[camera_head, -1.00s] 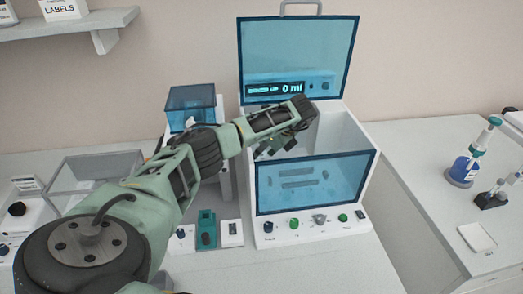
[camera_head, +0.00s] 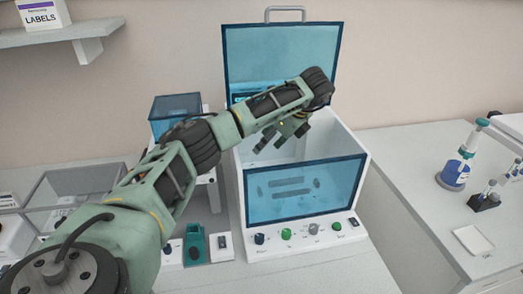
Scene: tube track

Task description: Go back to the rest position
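My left arm comes in from the bottom left and reaches over a white machine (camera_head: 358,144) whose blue lid (camera_head: 283,50) stands open. My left gripper (camera_head: 281,137) hangs at the arm's end over the open top of the machine. Its dark fingers look apart, with nothing seen between them. The wrist and forearm hide part of the machine's inside and most of its display. My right gripper is not in view.
The machine's blue front window (camera_head: 300,208) faces me, above a row of knobs. A smaller blue-topped device (camera_head: 174,104) stands left of it. On the right are a blue-liquid bottle (camera_head: 455,172) and a white tray (camera_head: 473,240). A shelf (camera_head: 70,34) hangs upper left.

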